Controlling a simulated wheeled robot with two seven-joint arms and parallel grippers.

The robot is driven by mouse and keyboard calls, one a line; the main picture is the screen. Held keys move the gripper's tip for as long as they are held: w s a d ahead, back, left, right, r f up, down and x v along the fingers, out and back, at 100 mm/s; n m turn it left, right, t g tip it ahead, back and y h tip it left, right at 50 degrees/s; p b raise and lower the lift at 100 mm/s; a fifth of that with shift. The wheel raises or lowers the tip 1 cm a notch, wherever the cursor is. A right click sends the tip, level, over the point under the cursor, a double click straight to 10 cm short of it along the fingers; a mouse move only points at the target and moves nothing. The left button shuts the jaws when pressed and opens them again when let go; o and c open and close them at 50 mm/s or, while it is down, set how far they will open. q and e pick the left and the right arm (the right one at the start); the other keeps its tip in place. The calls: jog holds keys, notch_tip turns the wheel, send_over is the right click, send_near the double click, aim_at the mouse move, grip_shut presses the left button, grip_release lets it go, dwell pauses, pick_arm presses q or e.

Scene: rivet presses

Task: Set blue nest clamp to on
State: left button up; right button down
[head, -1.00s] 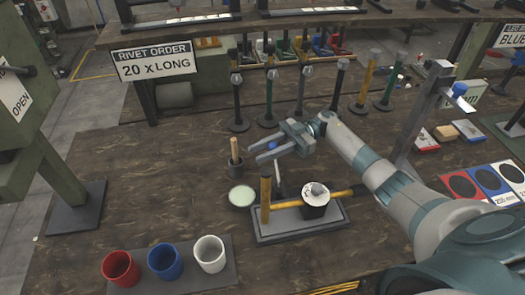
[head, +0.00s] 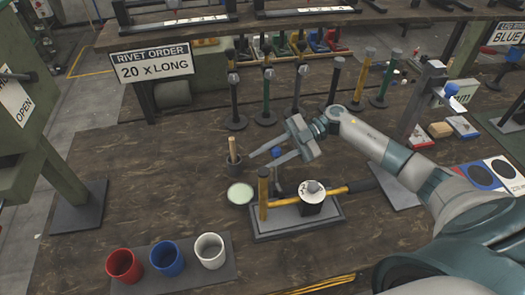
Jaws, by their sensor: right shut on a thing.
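My right gripper (head: 261,161) reaches in from the right above the middle of the bench. Its fingers are shut around a blue ball knob (head: 277,153) on a thin upright stem. The stem's foot is partly hidden behind the grey base plate (head: 300,227) and the things on it. I cannot read any on or off marking by this knob. Another blue knob (head: 451,89) is on a grey post at the right, apart from the gripper. My left gripper is not in view.
Red, blue and white cups stand at front left.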

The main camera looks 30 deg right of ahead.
jog(key=shift+s+a+f+n+t+h, duration=0.1)
jog(key=shift+s+a+n+t+h, duration=0.1)
jog(key=shift+s+n, duration=0.4)
jog(key=shift+s+a+f+n+t+h, duration=0.1)
jog(key=shift+s+a+n+t, duration=0.2)
jog(key=shift+s, duration=0.65)
jog(key=shift+s+a+n+h, duration=0.1)
jog(key=shift+s+n, duration=0.4)
jog(key=shift+s, duration=0.25)
jog(key=shift+s+f, duration=0.1)
jog(key=shift+s, duration=0.05)
jog(key=c, duration=1.4)
grip_release()
jog(key=shift+c, duration=0.2)
